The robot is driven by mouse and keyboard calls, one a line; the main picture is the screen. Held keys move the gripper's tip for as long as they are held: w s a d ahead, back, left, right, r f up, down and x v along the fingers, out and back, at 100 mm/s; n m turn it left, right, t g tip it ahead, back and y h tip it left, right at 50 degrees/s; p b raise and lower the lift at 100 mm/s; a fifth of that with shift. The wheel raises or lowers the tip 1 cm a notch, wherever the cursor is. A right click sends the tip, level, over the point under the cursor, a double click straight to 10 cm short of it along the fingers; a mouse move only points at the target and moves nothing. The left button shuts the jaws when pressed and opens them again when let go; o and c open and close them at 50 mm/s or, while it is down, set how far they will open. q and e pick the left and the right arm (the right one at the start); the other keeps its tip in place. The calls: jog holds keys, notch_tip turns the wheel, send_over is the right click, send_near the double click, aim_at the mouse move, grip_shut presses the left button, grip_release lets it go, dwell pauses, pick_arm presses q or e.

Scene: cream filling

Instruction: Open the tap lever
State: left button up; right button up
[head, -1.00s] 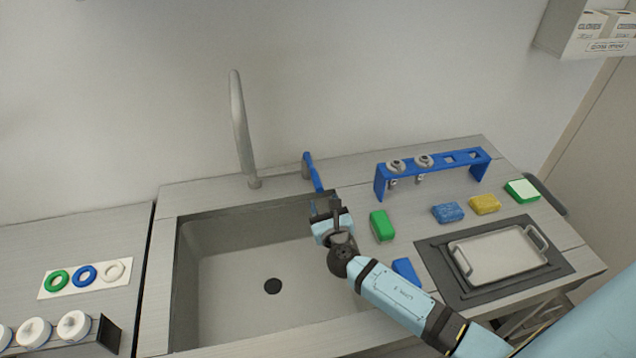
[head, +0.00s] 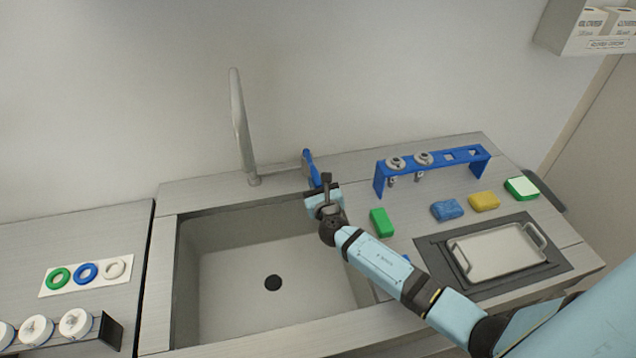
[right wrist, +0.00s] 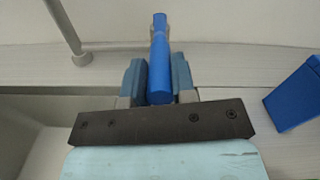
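The blue tap lever (head: 310,167) stands upright behind the sink's right back corner, beside the curved grey tap spout (head: 240,125). My right gripper (head: 320,187) is at the lever's lower front. In the right wrist view the lever (right wrist: 160,60) lies between the two blue-grey fingers of my right gripper (right wrist: 160,80). The fingers stand apart, one on each side of it, with a narrow gap on the left; contact on the right is unclear. My left gripper is not in view.
The sink basin (head: 215,298) is empty below the spout. A green block (head: 381,222), a blue sponge (head: 444,210) and a yellow sponge (head: 484,201) lie to the right. A blue rack (head: 380,183) stands behind them, and a tray (head: 497,252) lies in front.

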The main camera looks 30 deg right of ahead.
jog(key=shift+d, duration=0.1)
grip_shut()
jog(key=d+n+y+b, duration=0.3)
jog(key=y+b, duration=0.1)
jog(key=b, duration=0.1)
jog(key=d+n+y+b, duration=0.2)
jog(key=d+y+b, duration=0.2)
jog(key=y+b, duration=0.1)
jog(key=shift+d+f+n+b, duration=0.15)
jog(key=shift+n+b, duration=0.25)
jog(key=shift+b, duration=0.1)
jog(key=shift+y, duration=0.3)
jog(key=o, duration=0.9)
grip_release()
